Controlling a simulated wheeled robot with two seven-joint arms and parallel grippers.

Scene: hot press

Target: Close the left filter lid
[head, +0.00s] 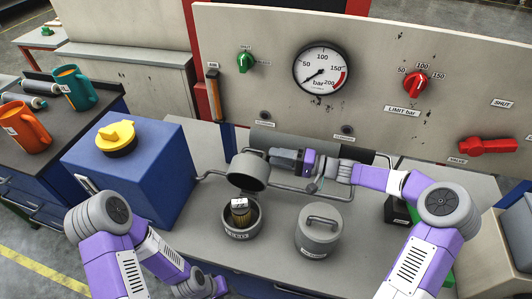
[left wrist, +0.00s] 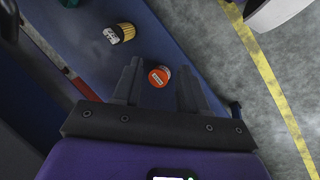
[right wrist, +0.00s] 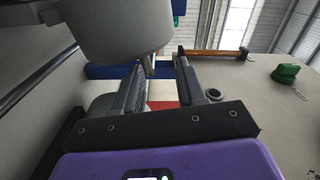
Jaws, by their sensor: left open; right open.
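The left filter housing (head: 241,233) is a grey pot with its top open; a pale-topped filter cartridge (head: 240,212) stands inside. Its grey round lid (head: 248,171) is raised and tilted above and behind the pot. My right gripper (head: 272,158) is beside the lid, at its right, with jaws open. In the right wrist view the open fingers (right wrist: 160,82) are just under a large grey rounded body, likely the lid (right wrist: 118,28); I cannot tell whether they touch. My left gripper (left wrist: 158,75) is open and low, away from the pot.
The right filter housing (head: 318,237) is closed, with a handle on top. A blue tank (head: 135,165) with a yellow cap is at left. The panel with gauge (head: 321,68) stands behind.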

